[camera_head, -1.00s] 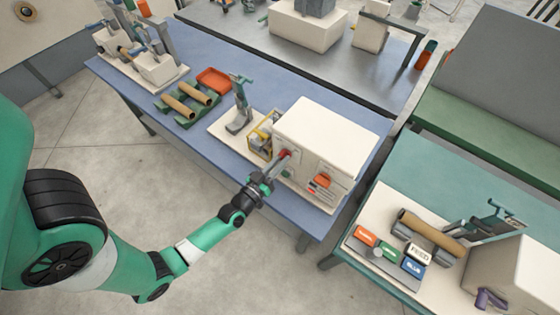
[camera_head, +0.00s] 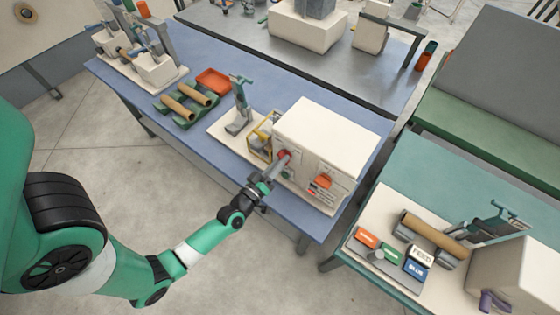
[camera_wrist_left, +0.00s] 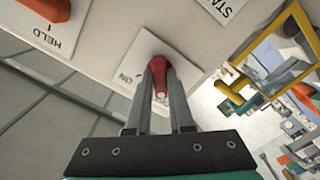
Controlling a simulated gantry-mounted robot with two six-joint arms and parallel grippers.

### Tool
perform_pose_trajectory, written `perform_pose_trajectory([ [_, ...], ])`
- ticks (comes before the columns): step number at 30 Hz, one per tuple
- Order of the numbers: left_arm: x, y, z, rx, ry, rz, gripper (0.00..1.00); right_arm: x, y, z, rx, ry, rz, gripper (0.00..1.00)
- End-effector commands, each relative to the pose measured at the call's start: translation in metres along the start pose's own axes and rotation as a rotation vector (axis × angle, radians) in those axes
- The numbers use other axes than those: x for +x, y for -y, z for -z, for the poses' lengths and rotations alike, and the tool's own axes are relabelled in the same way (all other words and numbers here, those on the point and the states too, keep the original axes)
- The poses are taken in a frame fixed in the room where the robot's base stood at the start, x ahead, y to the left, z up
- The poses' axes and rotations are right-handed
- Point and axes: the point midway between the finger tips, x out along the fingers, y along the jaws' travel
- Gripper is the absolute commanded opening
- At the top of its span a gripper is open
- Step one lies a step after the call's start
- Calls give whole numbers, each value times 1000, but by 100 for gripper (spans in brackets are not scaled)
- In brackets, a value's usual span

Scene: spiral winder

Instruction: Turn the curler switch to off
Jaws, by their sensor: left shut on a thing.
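The curler is a cream box (camera_head: 325,140) on the blue table, with controls on its front face. Its red switch knob (camera_wrist_left: 159,72) sits on a white plate (camera_wrist_left: 140,58) with the word ON beside it; the rest of the plate's lettering is hidden. My left gripper (camera_wrist_left: 161,85) is shut on this red knob, with one grey finger on each side of it. In the head view the left gripper (camera_head: 280,162) reaches the box's front face from the lower left. My right gripper is in neither view.
An orange knob (camera_head: 323,181) sits right of the gripper on the same face; it also shows at the wrist view's upper left (camera_wrist_left: 50,8). A yellow frame (camera_head: 260,143) stands close left of the box. Open floor lies in front of the table.

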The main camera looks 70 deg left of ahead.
Motion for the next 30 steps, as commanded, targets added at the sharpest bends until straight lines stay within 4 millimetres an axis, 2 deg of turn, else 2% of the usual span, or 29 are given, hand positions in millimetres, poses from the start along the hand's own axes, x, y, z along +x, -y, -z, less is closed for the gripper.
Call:
perform_pose_trajectory([
  [5,0,-1,1,-3,-3,-1,0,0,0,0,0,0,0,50],
  [6,0,-1,1,-3,-3,-1,22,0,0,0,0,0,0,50],
  [11,0,0,1,-2,-2,-1,50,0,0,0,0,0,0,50],
  [19,0,0,0,-1,-1,0,50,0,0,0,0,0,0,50],
  [22,-6,0,0,0,1,0,50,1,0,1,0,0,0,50],
  [26,-28,0,0,0,4,1,50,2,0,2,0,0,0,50],
  [30,-62,-1,0,-1,5,1,50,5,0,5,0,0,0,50],
])
